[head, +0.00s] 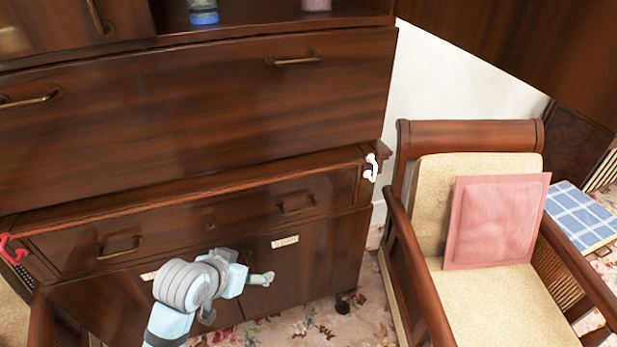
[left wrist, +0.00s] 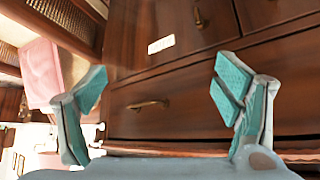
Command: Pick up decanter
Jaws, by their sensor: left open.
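I cannot make out a decanter for certain in either view. A clear object with a blue base (head: 203,12) stands on the cabinet's open shelf at the top of the head view, its upper part cut off. A pink object (head: 316,4) beside it is also cut off. My left gripper (head: 262,278) is low in front of the cabinet's lower doors, well below that shelf. In the left wrist view the left gripper (left wrist: 160,78) is open, with nothing between its teal fingers, facing the cabinet front. My right gripper is not in view.
The wooden cabinet (head: 200,105) has drawers with brass handles and a protruding lower ledge. A red hook (head: 10,248) and a white hook (head: 371,168) sit at its ends. An armchair (head: 490,300) with a pink cushion (head: 497,220) stands right. Floral carpet (head: 340,325) shows between.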

